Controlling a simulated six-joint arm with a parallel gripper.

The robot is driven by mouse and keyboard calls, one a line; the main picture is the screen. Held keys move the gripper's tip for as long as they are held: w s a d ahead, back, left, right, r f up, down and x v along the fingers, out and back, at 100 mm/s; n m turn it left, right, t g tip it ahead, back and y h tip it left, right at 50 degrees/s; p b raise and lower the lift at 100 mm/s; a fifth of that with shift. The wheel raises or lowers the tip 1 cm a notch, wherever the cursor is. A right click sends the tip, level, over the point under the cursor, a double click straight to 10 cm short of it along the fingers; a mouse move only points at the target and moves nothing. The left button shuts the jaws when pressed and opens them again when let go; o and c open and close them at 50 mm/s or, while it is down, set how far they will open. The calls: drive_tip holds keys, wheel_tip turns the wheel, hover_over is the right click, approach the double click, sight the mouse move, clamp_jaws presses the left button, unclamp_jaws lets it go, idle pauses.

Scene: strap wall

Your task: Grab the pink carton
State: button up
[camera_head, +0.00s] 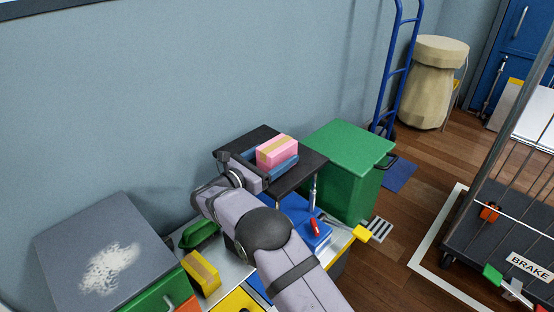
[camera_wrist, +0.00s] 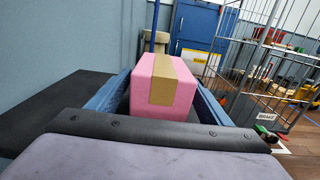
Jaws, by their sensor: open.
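The pink carton (camera_head: 278,150), a small box with a tan tape band, rests on a black shelf top (camera_head: 303,180) near the wall. In the wrist view the carton (camera_wrist: 168,82) is straight ahead and close. My gripper (camera_head: 270,158) is open, with its blue fingers reaching forward on either side of the carton. In the wrist view the gripper (camera_wrist: 160,98) shows one finger to the left and one to the right of the carton. I cannot tell whether either finger touches it. The carton's lower part is partly hidden by the near finger in the head view.
A green bin (camera_head: 350,155) stands right of the shelf. A yellow box (camera_head: 201,272) and a grey-lidded box (camera_head: 105,250) are at the lower left. The wall is close behind. A wire cage cart (camera_head: 500,215) stands far right, with open floor before it.

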drive_tip(key=shift+w+d, duration=0.1)
drive_tip(key=shift+r, duration=0.1)
drive_tip(key=c, duration=1.5)
drive_tip(key=shift+r, duration=0.1)
wheel_tip(320, 180, up, 10)
drive_tip(key=p, duration=0.3)
